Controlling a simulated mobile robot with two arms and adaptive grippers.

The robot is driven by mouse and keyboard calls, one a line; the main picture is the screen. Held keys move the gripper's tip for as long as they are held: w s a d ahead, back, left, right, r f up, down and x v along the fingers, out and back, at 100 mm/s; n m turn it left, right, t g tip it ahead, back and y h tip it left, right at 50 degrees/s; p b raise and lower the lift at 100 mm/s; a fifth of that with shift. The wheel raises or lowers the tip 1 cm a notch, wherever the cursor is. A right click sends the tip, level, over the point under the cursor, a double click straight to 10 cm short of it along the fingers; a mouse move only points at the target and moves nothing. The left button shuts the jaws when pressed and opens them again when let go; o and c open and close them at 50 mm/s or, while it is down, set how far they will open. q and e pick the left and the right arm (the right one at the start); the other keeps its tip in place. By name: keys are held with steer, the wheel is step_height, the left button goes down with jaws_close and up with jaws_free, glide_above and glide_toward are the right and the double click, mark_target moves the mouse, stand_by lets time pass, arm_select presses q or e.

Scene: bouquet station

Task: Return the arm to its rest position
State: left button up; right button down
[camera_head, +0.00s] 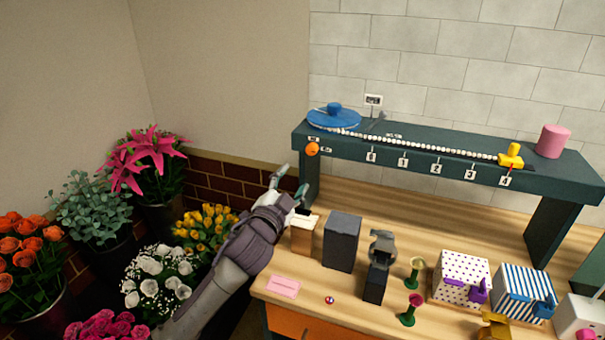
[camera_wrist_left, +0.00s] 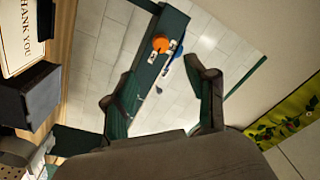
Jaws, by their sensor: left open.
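My left arm (camera_head: 235,262) reaches up from the bottom of the head view to the left end of the wooden table (camera_head: 440,225). My left gripper (camera_head: 289,178) is open and empty, beside the left leg of the dark green raised shelf. In the left wrist view the two fingers (camera_wrist_left: 163,100) are spread apart, with the green shelf (camera_wrist_left: 150,65) and the tiled wall seen between them. Nothing is held. My right gripper does not show in either view.
A tan box (camera_head: 304,236) and a dark grey box (camera_head: 342,242) stand close to my left gripper. Buckets of flowers, including white ones (camera_head: 155,282), crowd the floor left of the arm. The shelf carries a blue disc (camera_head: 334,118), white beads and a pink cylinder (camera_head: 552,141).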

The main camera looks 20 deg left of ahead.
arm_select(q)
steer(key=s+f+n+g+y, duration=0.2)
steer(key=s+f+n+g, duration=0.45)
steer(key=s+f, duration=1.2)
steer(key=s+d+f+n+g+h, duration=0.1)
steer(key=s+f+g, duration=0.35)
steer(key=s, duration=0.65)
steer(key=s+d+f+g+h, duration=0.1)
steer(key=s+d+f+g, duration=0.3)
steer(key=s, duration=0.7)
step_height(320, 180, down, 26)
steer(key=s+a+f+g+b, duration=0.1)
steer(key=a+g, duration=0.1)
steer(key=s+a+f+g+b, duration=0.1)
steer(key=s+a+f, duration=0.2)
steer(key=s+f, duration=1.3)
steer(key=shift+y, duration=0.3)
steer(key=shift+s+a, duration=0.1)
